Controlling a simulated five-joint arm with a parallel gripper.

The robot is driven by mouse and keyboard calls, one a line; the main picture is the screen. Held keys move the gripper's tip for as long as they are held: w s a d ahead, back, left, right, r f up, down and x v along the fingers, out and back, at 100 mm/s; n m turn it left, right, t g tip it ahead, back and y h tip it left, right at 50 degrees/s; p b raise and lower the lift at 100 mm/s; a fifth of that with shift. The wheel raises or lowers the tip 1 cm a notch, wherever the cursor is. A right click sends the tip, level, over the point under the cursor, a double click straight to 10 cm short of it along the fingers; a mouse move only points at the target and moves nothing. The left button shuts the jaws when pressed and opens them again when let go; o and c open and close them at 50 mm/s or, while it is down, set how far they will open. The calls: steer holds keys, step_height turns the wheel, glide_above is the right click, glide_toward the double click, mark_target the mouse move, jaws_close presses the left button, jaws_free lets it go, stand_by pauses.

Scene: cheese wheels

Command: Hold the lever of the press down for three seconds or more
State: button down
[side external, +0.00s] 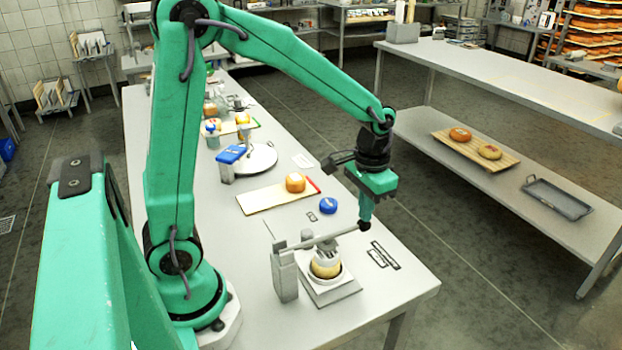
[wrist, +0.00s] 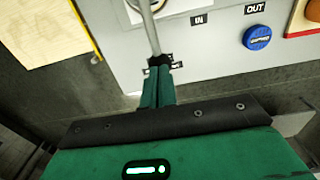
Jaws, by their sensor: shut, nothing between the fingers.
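The press has a grey post (side external: 286,274) and a pale square base (side external: 333,293) near the table's front end. A yellowish cheese wheel (side external: 326,269) sits under its pressing part. The lever (side external: 338,236) runs from the post to the right, rising slightly to a black end knob (side external: 364,226). In the wrist view the lever (wrist: 146,28) runs down to its knob (wrist: 160,62). My gripper (side external: 365,221) is shut and empty, pointing down right at the knob. Its fingertips also show in the wrist view (wrist: 157,72). I cannot tell whether they press on the knob or only meet it.
A blue disc (side external: 328,205) lies behind the press by the OUT label (wrist: 254,8). An orange cheese (side external: 295,182) sits on a board (side external: 262,199) farther back. The table's right edge is close to the knob. A shelf unit (side external: 520,165) stands to the right across the floor.

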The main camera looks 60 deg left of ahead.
steer(key=shift+f, duration=1.45)
stand_by(6.5)
